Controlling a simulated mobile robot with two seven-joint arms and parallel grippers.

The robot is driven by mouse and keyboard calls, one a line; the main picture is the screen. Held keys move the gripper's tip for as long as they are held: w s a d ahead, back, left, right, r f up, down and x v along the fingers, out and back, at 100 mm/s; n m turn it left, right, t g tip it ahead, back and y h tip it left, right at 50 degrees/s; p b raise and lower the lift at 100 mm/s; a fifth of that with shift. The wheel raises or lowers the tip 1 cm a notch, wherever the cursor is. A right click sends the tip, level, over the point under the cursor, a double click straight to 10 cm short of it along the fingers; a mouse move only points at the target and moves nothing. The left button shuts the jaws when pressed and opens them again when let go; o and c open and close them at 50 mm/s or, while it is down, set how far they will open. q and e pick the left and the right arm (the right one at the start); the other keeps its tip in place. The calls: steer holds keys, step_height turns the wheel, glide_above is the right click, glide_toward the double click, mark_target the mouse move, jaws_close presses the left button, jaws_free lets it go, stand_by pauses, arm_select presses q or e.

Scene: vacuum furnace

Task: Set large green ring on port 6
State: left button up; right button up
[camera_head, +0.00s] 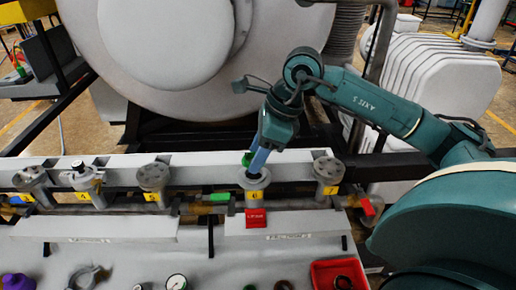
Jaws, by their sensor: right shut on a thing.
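Port 6 (254,179) is a grey round flange on the pipe line, above a yellow plate (253,195) that reads 6. My right gripper (247,160) points down right over this port, at or just above its top face. It is shut on a small green thing, which I take to be the large green ring; the gripper mostly hides it, and its outline is not clear. I cannot tell whether it touches the port. My left gripper is not in view.
Other flanged ports stand left (153,177) and right (329,170) of port 6. A green handle (217,197) and a red tag (256,218) are close by. On the front bench are a red tray (317,267), a metal clamp (84,279) and a gauge (177,282).

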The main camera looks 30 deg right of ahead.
steer(key=shift+f+b, duration=0.7)
steer(key=shift+f, duration=0.55)
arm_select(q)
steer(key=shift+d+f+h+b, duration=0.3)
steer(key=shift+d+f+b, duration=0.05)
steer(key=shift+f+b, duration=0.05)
arm_select(e)
steer(key=shift+f, duration=0.3)
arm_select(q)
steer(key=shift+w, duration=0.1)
arm_select(e)
steer(key=o, duration=1)
steer(key=shift+f, duration=0.15)
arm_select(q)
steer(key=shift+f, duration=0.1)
arm_select(e)
steer(key=shift+r, duration=0.2)
steer(key=shift+d+r, duration=0.15)
steer(key=shift+r, duration=0.2)
steer(key=v, duration=1.2)
steer(key=shift+s, duration=0.15)
steer(key=shift+r, duration=0.1)
